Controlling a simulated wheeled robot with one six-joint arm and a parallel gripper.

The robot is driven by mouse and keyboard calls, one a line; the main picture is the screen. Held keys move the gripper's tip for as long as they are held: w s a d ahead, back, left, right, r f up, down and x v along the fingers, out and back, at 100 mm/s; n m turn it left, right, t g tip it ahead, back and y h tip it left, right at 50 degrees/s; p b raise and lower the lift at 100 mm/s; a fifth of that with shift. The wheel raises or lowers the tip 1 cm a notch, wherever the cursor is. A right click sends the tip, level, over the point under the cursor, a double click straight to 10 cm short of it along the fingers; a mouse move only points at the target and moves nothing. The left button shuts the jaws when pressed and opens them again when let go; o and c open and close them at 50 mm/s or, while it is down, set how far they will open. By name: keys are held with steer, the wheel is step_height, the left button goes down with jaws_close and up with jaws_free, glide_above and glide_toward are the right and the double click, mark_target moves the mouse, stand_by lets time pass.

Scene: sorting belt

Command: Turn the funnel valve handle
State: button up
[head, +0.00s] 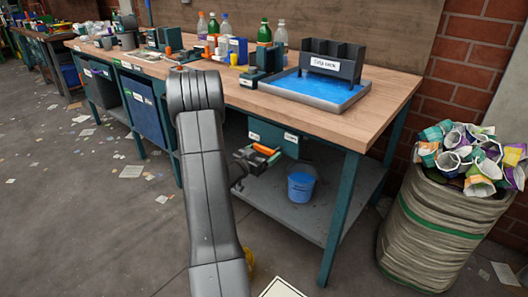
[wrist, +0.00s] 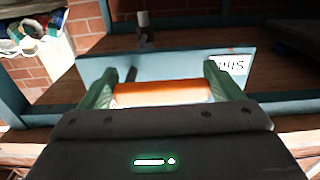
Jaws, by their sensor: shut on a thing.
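The orange valve handle (head: 265,149) sits low in front of the teal funnel box (head: 292,145) under the workbench. In the wrist view the handle (wrist: 162,95) lies crosswise between the two green fingers, with the teal funnel panel (wrist: 170,65) behind it. My gripper (head: 258,156) is shut on the handle, one finger at each end; it fills the gap in the wrist view (wrist: 160,82). The valve behind the handle is mostly hidden.
A blue bucket (head: 301,187) stands on the lower shelf (head: 290,218) below the funnel. The bench (head: 345,122) carries a blue tray (head: 318,90), bottles and boxes. A sack of cups (head: 440,225) stands at right. Paper scraps litter the floor.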

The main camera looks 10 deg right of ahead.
steer(key=o, duration=1.2)
steer(key=p+v, duration=0.2)
steer(key=v, duration=1.2)
steer(key=shift+d, duration=0.1)
steer(key=b+x, duration=0.2)
steer(key=x, duration=1.2)
